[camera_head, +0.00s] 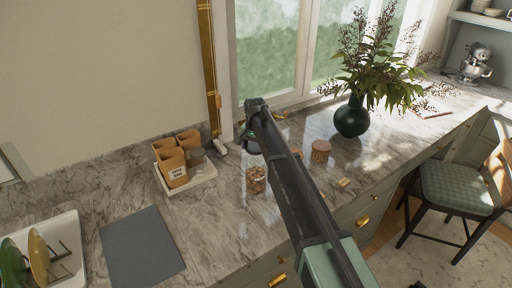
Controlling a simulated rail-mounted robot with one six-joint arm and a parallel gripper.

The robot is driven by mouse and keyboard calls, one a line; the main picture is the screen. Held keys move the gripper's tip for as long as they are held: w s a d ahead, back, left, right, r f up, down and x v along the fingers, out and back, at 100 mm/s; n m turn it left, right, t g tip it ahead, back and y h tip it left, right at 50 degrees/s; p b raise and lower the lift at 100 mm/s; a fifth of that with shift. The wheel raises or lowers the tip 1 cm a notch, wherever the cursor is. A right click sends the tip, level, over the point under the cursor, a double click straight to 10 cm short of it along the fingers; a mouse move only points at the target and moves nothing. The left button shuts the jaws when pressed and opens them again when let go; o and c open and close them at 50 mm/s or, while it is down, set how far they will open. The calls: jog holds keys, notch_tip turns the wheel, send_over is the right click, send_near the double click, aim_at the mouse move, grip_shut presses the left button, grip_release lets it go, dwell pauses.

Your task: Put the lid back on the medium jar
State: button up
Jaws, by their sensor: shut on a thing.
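An open-looking glass jar (256,181) with brown contents stands on the marble counter, left of my arm. I take it for the medium jar. My gripper (251,147) is at the far end of my arm, above and behind this jar in the picture. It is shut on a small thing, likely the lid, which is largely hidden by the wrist. A smaller jar (296,153) shows partly behind my arm. Another jar with a brown lid (321,151) stands to its right.
A white tray (199,184) with brown canisters (172,167) stands left of the jar. A grey mat (142,246) and a dish rack (65,262) lie further left. A dark vase (352,117) with a plant stands right. Counter around the jar is clear.

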jog(key=shift+f+b, duration=2.3)
jog(key=shift+f, duration=0.4)
jog(key=shift+f, duration=0.15)
jog(key=o, duration=0.8)
notch_tip(320, 180, up, 7)
jog(key=p, duration=0.7)
